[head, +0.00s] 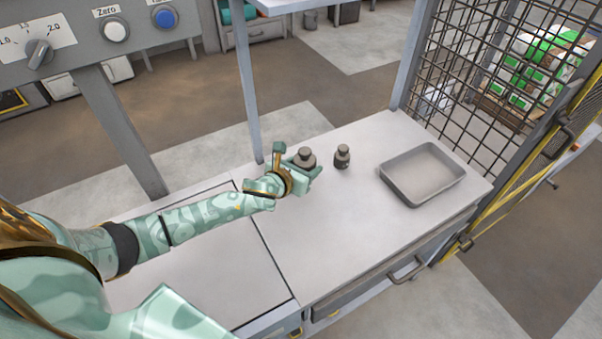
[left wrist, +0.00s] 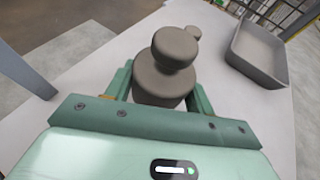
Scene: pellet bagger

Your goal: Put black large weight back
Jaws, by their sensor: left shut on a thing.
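My left gripper (head: 296,174) reaches in from the left over the light grey worktop (head: 340,240). It is shut on a large dark weight (head: 305,157) with a knobbed top. In the left wrist view the large weight (left wrist: 168,70) stands upright between the two fingers of the gripper (left wrist: 160,95). I cannot tell whether its base touches the worktop. A smaller dark weight (head: 342,156) stands upright on the worktop just right of it. Its top also shows behind the large weight in the left wrist view (left wrist: 193,32). My right gripper is not in view.
A grey shallow tray (head: 422,196), seemingly empty, sits on the right of the worktop. A grey post (head: 246,85) rises behind my left gripper. A wire mesh guard (head: 490,80) stands at the right. The worktop's front middle is clear.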

